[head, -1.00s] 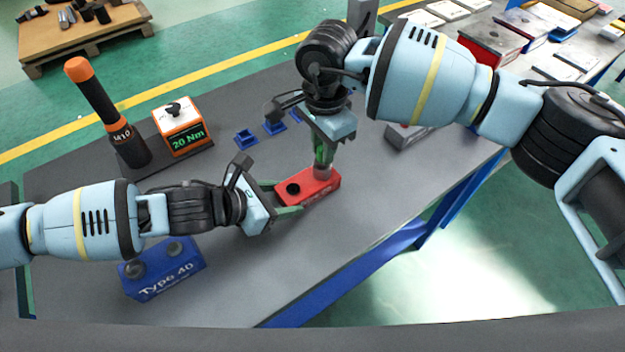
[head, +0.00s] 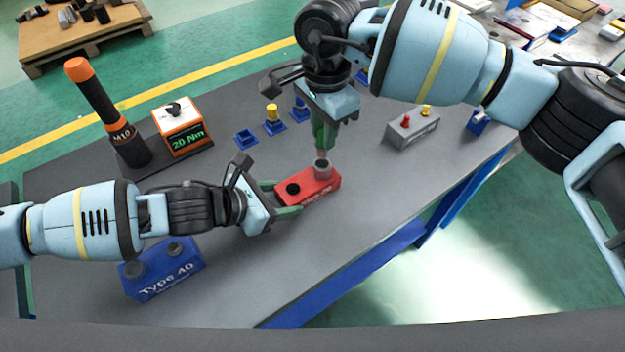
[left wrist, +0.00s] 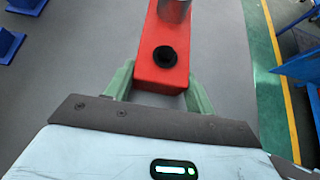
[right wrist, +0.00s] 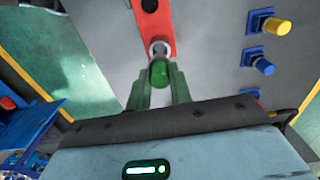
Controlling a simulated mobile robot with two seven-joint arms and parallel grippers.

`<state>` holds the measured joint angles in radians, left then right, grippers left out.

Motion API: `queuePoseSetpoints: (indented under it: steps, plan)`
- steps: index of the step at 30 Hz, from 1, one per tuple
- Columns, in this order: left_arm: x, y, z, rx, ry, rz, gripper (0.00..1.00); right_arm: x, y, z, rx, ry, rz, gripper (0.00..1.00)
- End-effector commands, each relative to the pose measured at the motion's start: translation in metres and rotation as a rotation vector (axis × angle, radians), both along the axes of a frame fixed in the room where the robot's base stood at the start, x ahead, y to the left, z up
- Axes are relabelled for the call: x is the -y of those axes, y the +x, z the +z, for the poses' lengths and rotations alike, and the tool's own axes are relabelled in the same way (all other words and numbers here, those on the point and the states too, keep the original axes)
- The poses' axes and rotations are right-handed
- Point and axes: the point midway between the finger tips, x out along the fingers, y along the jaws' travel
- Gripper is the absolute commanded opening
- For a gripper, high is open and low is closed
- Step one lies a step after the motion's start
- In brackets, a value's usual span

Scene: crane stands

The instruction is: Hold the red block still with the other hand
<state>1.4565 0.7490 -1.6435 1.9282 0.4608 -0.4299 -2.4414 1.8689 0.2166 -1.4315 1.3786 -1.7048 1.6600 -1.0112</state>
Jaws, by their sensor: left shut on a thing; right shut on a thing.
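The red block (head: 322,186) lies on the grey table, with a dark round hole at its left end and a grey collar (head: 322,168) standing at its right end. My left gripper (head: 283,196) is shut on the block's left end, with one finger along each side; the left wrist view also shows the red block (left wrist: 160,74) between the fingers. My right gripper (head: 322,140) points down above the collar. It is shut on a small green-headed piece (right wrist: 160,73) with a pale stem, in line with the collar. I cannot tell whether the stem is inside it.
A blue "Type 40" block (head: 165,270) lies near the front left. An orange torque display (head: 183,128) and an orange-topped tool (head: 100,105) stand at the back left. Small blue holders (head: 246,138) and a grey block with pegs (head: 412,130) are behind. The front middle table is clear.

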Motion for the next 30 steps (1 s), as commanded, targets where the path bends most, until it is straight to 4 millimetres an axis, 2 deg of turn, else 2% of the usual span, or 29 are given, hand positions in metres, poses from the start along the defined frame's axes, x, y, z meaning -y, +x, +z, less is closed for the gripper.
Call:
queuePoseSetpoints:
  steps: [10,11,15,17,26,30]
  plan:
    - [0.001,0.000,0.001,0.001,-0.002,-0.001,0.23,0.000,0.000,0.006,0.001,0.001,0.001,0.00]
    - [0.001,0.000,0.001,0.001,-0.002,-0.001,0.56,0.000,0.000,0.006,0.001,0.001,0.001,0.00]
    - [0.000,0.000,0.001,0.001,-0.002,-0.001,0.74,0.000,0.000,0.006,0.001,0.001,0.001,0.00]
    - [0.000,0.000,0.001,0.002,-0.001,-0.001,0.80,0.000,0.000,0.006,0.001,0.001,0.001,0.00]
    - [-0.001,-0.001,0.001,0.001,-0.001,0.000,0.80,0.000,0.000,0.005,0.001,0.001,0.001,0.00]
    - [-0.010,-0.006,0.008,0.001,0.001,0.000,0.80,0.000,0.000,0.006,0.001,0.001,0.001,0.00]
